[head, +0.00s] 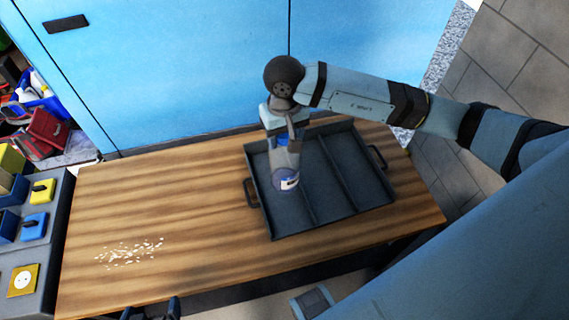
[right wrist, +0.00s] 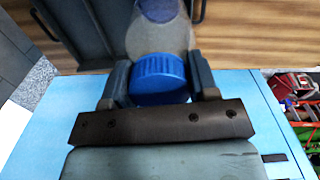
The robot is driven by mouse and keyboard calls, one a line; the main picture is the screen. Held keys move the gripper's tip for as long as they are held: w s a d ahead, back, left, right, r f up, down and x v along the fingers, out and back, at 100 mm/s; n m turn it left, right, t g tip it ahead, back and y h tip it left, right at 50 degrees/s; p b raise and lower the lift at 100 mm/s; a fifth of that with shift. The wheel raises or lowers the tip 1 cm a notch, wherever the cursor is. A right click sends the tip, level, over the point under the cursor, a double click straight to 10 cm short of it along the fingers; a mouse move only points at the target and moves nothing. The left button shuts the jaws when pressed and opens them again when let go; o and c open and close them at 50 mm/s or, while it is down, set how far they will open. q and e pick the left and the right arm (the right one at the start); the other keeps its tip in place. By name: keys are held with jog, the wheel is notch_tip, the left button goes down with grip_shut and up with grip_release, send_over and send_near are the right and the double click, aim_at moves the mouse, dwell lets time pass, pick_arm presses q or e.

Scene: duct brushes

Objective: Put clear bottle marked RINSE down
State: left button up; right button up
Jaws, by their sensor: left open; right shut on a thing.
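The clear bottle (head: 287,165) has a blue cap and a white-and-blue label; I cannot read the marking at this size. My right gripper (head: 283,133) is shut on it near the cap. The blue cap (right wrist: 161,79) shows between the two fingers in the right wrist view (right wrist: 160,85). The bottle hangs base down over the left compartment of the dark grey tray (head: 345,228). I cannot tell whether its base touches the tray floor. My left gripper (head: 154,310) is open at the bottom edge, mostly cut off, in front of the table's near edge.
The tray has dividers and side handles, and its other compartments look empty. White crumbs (head: 130,252) lie on the left of the wooden table (head: 180,205). A blue panel (head: 200,70) stands behind. A grey bench with coloured boxes (head: 35,224) is at the left.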

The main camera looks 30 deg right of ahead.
aim_at(284, 164)
notch_tip(284, 164, down, 11)
jog(key=shift+f, duration=0.1)
dwell(0.3)
jog(key=shift+f, duration=0.2)
jog(key=o, duration=1.3)
jog(key=shift+r, duration=0.1)
jog(key=shift+c, duration=0.2)
